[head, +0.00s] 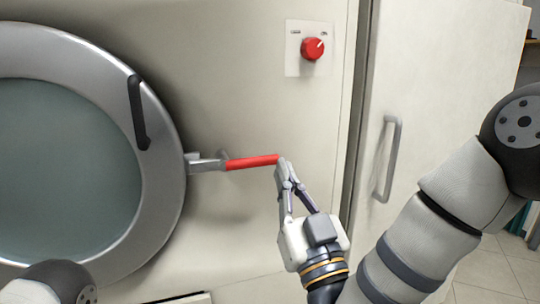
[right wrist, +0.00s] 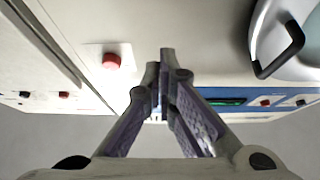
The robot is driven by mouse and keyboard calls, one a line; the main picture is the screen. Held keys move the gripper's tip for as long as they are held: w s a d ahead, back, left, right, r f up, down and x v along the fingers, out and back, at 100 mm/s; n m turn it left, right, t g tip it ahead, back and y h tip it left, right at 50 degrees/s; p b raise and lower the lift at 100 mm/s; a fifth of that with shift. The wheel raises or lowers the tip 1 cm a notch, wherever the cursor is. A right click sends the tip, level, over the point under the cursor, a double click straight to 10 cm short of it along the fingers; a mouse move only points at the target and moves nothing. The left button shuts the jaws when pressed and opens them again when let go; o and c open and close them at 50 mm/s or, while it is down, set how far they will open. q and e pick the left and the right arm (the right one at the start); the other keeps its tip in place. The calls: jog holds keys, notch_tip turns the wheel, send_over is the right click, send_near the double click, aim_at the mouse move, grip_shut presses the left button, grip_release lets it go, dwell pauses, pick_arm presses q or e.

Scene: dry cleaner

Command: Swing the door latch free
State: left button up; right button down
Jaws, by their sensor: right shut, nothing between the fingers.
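The door latch (head: 252,162) has a red handle that points right, level, from a grey metal bracket (head: 205,163) at the right edge of the round door (head: 165,200). The door looks closed. My right gripper (head: 284,164) is shut and empty, with its fingertips at the free right end of the red handle; I cannot tell whether they touch. In the right wrist view the shut fingers (right wrist: 166,62) fill the middle, and the red handle is not seen there. My left gripper is not in view; a piece of my left arm shows at the bottom left.
A black door handle (head: 138,113) stands on the round door's rim. A red knob (head: 312,48) sits on a plate above the latch. A cabinet door with a grey pull handle (head: 387,158) is at the right. Free floor shows at the lower right.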

jog(key=w+a, duration=0.2)
jog(key=w, duration=0.6)
jog(key=shift+w+a+r+b, duration=0.15)
jog(key=shift+a+r+b, duration=0.15)
jog(key=shift+a+r, duration=0.1)
jog(key=shift+d, duration=0.1)
